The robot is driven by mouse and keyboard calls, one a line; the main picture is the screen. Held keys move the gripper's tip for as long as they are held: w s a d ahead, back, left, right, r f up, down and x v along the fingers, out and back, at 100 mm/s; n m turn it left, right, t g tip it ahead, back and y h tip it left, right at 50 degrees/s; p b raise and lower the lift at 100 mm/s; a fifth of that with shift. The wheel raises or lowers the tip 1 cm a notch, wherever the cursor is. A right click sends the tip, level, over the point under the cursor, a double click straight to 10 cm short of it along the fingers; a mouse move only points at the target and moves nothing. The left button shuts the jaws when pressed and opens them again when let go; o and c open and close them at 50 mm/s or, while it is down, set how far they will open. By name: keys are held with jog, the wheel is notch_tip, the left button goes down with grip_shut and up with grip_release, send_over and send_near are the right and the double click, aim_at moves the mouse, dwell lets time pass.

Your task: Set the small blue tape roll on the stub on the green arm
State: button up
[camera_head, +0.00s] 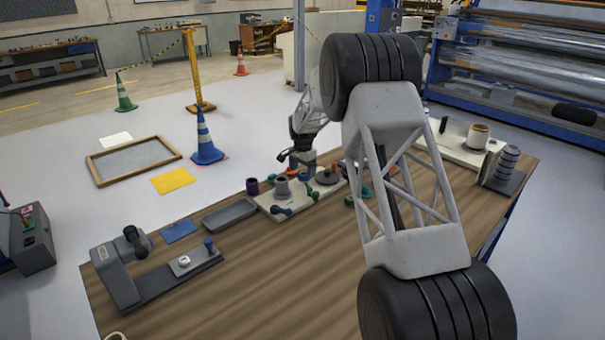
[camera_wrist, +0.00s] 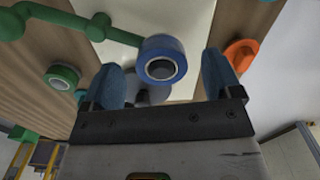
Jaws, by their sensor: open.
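The small blue tape roll (camera_wrist: 163,60) has a pale core and a dark centre in the wrist view. It lies between the two fingers of my gripper (camera_wrist: 166,68), which is open, with a gap visible on both sides. The green arm (camera_wrist: 60,17) runs from the upper left, and its thin part leads behind the roll. The roll hides that end, so I cannot tell whether it sits on the stub. In the head view my gripper (camera_head: 303,168) is low over the pale board (camera_head: 264,199), too small to show the roll clearly.
A green roll (camera_wrist: 62,76) and an orange piece (camera_wrist: 240,54) flank the gripper. A purple cup (camera_head: 252,186), a grey tray (camera_head: 229,215) and a grey stand (camera_head: 115,277) are on the wooden table (camera_head: 270,290). The table's front middle is clear.

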jog(key=shift+r, duration=3.05)
jog(key=s+d+r+n, duration=0.1)
jog(key=s+d+r, duration=0.5)
jog(key=s, duration=0.4)
jog(key=s+d+r+n+t, duration=0.1)
jog(key=s+d+r, duration=0.4)
jog(key=s+r, duration=0.5)
jog(key=s+d+r+n, duration=0.2)
jog(key=s+d+r, duration=0.35)
jog(key=s, duration=0.55)
jog(key=s+d+f+n, duration=0.1)
jog(key=s+d, duration=0.1)
jog(key=s, duration=1.1)
jog(key=s+d+f+n+t, duration=0.1)
jog(key=s+d, duration=0.2)
jog(key=s, duration=1)
jog(key=s+d+f+n, duration=0.1)
jog(key=s+d, duration=0.1)
jog(key=s, duration=1.1)
jog(key=shift+d+f+t, duration=0.3)
jog(key=shift+f, duration=0.1)
